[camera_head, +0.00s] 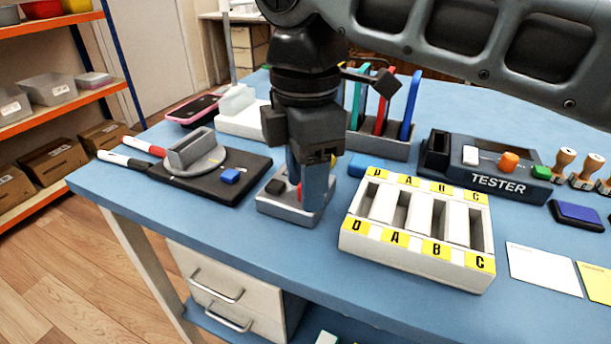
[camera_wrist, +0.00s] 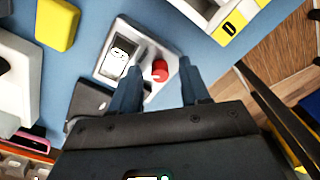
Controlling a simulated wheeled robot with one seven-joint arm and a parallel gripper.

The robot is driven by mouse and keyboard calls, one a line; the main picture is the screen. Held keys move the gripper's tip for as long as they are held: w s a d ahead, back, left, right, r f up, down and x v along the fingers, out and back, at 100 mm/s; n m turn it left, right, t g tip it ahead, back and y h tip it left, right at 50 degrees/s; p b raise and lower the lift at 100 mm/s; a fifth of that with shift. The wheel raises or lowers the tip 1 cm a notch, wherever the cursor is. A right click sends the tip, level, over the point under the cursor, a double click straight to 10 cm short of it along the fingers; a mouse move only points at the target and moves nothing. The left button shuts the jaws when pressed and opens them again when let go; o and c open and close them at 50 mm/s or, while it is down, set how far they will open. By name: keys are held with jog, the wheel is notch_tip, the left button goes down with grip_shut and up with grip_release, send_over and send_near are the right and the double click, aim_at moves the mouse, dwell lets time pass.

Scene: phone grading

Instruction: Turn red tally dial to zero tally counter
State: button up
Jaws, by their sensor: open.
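The tally counter (camera_head: 280,207) is a grey box on the blue table, left of the lettered tray. In the wrist view, the tally counter (camera_wrist: 150,54) shows a white display window (camera_wrist: 117,57) and the round red tally dial (camera_wrist: 160,70). My gripper (camera_head: 303,190) points down over the counter and hides much of it; only a sliver of red shows between the fingers in the head view. In the wrist view, my gripper (camera_wrist: 159,66) is open, with one finger on each side of the dial and gaps visible. I cannot tell exactly how high the fingertips are.
The white tray (camera_head: 421,259) with yellow lettered strips stands close on the right. A black platform (camera_head: 250,178) with a blue button lies left. Behind are a rack (camera_head: 385,148) of coloured plates and a tester (camera_head: 490,182). A small blue block (camera_head: 358,166) sits just right of my gripper.

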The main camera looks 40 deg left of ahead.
jog(key=shift+c, duration=0.4)
grip_shut()
